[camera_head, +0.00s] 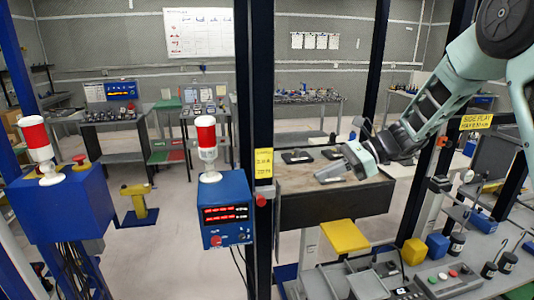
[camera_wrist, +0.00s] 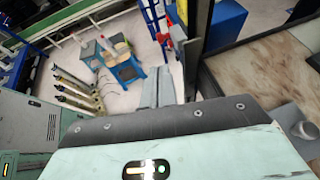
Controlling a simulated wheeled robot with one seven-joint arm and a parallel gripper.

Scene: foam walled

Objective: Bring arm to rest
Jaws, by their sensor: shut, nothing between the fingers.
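My arm reaches in from the upper right of the head view, bent and raised. My gripper (camera_head: 330,173) is at its end, pointing left, in front of or above the wooden-topped table (camera_head: 312,183); the height over it is hard to judge. In the wrist view my gripper (camera_wrist: 158,82) shows as two grey fingers side by side, shut with nothing between them. A brown tabletop (camera_wrist: 255,80) lies to the right of the fingers in that view.
Dark posts (camera_head: 244,130) stand left of the arm. A blue box with red displays (camera_head: 226,212) is mounted there. A yellow-topped stool (camera_head: 345,236) and a control bench (camera_head: 450,285) stand in front. Open floor (camera_head: 180,215) lies left.

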